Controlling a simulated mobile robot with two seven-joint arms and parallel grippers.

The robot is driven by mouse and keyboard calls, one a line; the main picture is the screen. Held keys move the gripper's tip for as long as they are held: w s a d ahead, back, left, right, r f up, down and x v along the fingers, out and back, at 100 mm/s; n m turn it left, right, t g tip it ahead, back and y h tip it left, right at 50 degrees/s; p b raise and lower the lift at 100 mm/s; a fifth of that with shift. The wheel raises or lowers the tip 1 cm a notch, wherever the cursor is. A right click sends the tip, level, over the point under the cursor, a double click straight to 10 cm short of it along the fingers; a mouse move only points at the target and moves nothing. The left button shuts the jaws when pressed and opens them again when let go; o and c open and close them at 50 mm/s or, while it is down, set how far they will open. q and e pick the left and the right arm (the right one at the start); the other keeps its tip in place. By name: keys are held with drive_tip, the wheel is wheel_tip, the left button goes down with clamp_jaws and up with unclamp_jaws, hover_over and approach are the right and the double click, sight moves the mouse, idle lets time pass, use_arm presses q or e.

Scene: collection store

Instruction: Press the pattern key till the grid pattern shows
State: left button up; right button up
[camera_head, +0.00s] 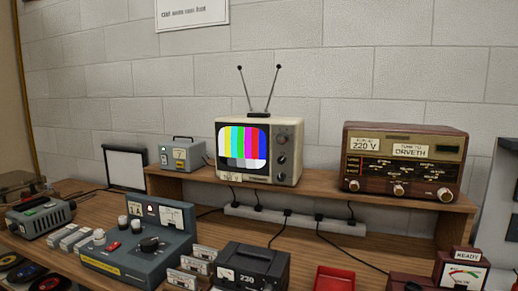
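A small cream television (290,150) with two antenna rods stands on the wooden shelf. Its screen (242,145) shows vertical colour bars, with a row of grey and dark blocks below them. A small grey box (168,157) with a handle, a green light and a pale label stands left of it on the shelf. I cannot tell which control is the pattern key; no legible key marking shows. Neither of my grippers is in view.
A brown radio (403,158) stands right on the shelf (320,192). A power strip (290,219) with several plugs runs below it.

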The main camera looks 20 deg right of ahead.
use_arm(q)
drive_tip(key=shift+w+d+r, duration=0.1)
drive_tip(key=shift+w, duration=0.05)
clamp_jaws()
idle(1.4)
